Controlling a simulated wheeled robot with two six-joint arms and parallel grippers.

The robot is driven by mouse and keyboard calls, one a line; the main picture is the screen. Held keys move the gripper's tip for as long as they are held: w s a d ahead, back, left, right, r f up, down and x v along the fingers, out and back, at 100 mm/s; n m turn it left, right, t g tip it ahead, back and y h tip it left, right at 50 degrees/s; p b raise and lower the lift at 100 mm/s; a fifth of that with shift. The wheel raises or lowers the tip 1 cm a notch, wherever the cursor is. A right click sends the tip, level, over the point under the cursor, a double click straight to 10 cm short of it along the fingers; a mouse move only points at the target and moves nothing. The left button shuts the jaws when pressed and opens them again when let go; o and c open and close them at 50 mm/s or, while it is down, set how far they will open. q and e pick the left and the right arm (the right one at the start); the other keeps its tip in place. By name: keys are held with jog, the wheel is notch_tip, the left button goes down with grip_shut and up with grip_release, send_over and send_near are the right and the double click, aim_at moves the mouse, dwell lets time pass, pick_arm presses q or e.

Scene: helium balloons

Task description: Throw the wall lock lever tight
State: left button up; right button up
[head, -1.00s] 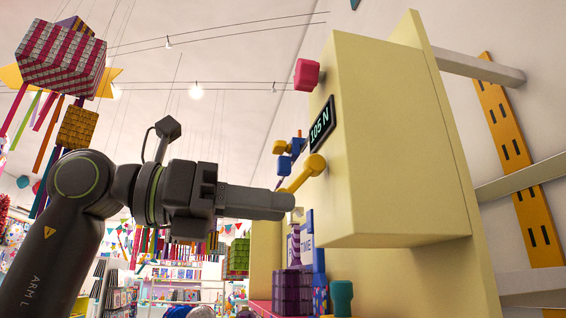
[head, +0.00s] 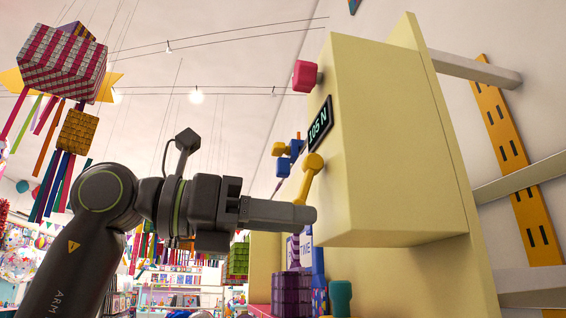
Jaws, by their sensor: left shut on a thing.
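The wall lock lever (head: 310,178) is yellow and sticks out from the side of a pale yellow box (head: 385,150) on the wall. Its round hub is at the top and its arm slants down and slightly left. My left gripper (head: 302,214) is shut on the lever's lower end, which the fingers hide. A black display (head: 320,123) above the lever reads 105 N. My right gripper is not in view.
A red knob (head: 305,74) sits higher on the box's side. Blue and yellow parts (head: 287,157) show behind the lever. A purple ribbed container (head: 291,293) and a teal knob (head: 340,296) are below. Hanging decorations (head: 62,62) are at upper left.

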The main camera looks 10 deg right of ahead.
pick_arm(q)
jog(key=shift+d, duration=0.2)
jog(key=shift+d+f, duration=0.15)
jog(key=shift+d, duration=0.35)
jog(key=o, duration=0.9)
jog(key=shift+d, duration=0.4)
jog(key=shift+a, duration=2.25)
jog(key=a, duration=0.4)
jog(key=shift+d, duration=0.15)
